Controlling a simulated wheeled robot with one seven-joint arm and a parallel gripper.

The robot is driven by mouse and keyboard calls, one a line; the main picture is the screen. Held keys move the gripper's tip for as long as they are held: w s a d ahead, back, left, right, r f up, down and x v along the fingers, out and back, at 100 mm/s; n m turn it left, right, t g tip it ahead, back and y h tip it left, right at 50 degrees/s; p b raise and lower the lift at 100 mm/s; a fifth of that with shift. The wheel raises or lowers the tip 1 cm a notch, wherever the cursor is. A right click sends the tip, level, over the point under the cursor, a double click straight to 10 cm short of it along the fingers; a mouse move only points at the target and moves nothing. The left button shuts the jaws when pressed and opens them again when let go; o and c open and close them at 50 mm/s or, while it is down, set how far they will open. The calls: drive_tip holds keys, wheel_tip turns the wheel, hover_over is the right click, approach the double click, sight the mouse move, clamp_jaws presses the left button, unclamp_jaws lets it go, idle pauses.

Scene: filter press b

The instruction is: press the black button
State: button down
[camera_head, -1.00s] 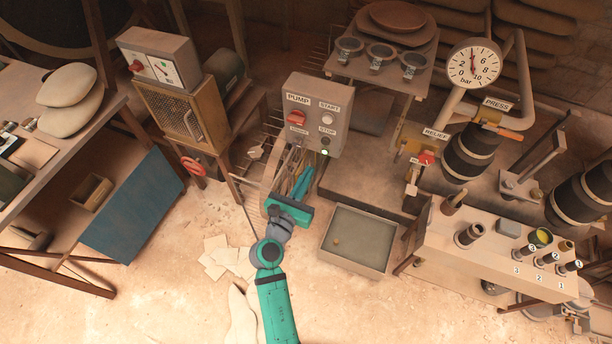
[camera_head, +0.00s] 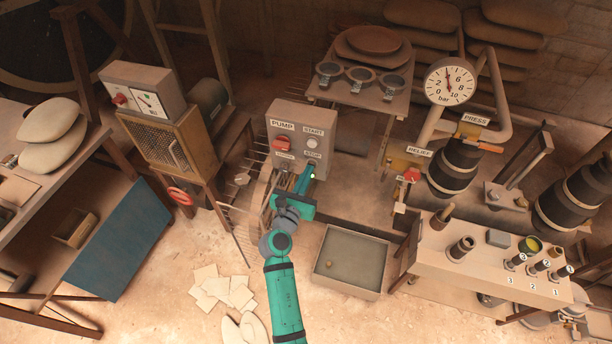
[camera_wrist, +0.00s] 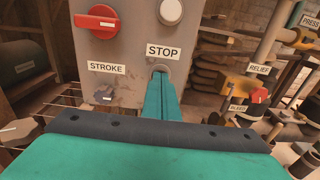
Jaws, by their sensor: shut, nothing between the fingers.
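The grey control box (camera_head: 318,135) carries a STOP label (camera_wrist: 164,51). The black button under that label is hidden behind my fingertips; only part of a grey rim (camera_wrist: 160,68) shows around them in the wrist view. My gripper (camera_wrist: 161,78) is shut and empty, its teal fingers pointing at that spot; it also shows in the head view (camera_head: 308,172). The tips look at or very near the button; I cannot tell whether it is pushed in.
Above are a red PUMP knob (camera_wrist: 98,21) and a pale START button (camera_wrist: 171,11). A dark STROKE knob (camera_wrist: 103,96) sits to the left. A shallow tray (camera_head: 350,262) lies on the floor. A red RELIEF handle (camera_head: 411,175) is to the right.

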drive_tip(key=shift+x, duration=0.9)
drive_tip(key=shift+d+r, duration=0.1)
drive_tip(key=shift+r, duration=0.1)
drive_tip(key=v, duration=1.4)
drive_tip(key=shift+a+f, duration=0.15)
drive_tip(key=shift+a, duration=0.15)
drive_tip(key=shift+s, duration=0.15)
